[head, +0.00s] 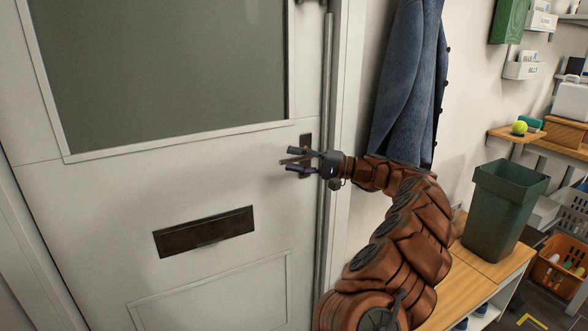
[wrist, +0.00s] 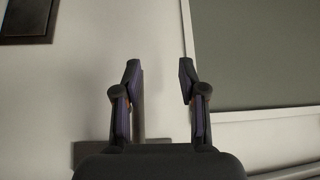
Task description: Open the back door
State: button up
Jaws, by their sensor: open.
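The back door (head: 90,210) is white with a grey glass pane and stands shut as far as I can see. Its dark handle plate (head: 306,140) is near the right edge, partly hidden by my gripper. My gripper (head: 290,160) is open at the plate, fingers pointing left along the door. In the wrist view, my gripper's fingers (wrist: 158,72) are apart. A grey lever handle (wrist: 140,115) shows between them, close to the left finger and partly hidden. I cannot tell whether they touch. The plate (wrist: 95,152) is partly hidden behind the gripper body.
A dark mail slot (head: 204,232) is in the door, left of and below my gripper. A grey vertical rod (head: 326,90) runs by the door's right edge. A blue coat (head: 405,80) hangs right of the frame, and a green bin (head: 503,210) stands on a wooden bench (head: 480,262).

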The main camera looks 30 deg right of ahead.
aim_at(299, 160)
jog(key=s+d+f+m+t+h, duration=0.1)
jog(key=d+f+t+h, duration=0.15)
jog(key=d, duration=0.45)
jog(key=shift+y, duration=0.45)
jog(key=shift+f+x, duration=0.2)
jog(key=shift+x, duration=1.6)
jog(key=shift+f+x, duration=0.15)
jog(key=shift+x, duration=1.65)
grip_shut()
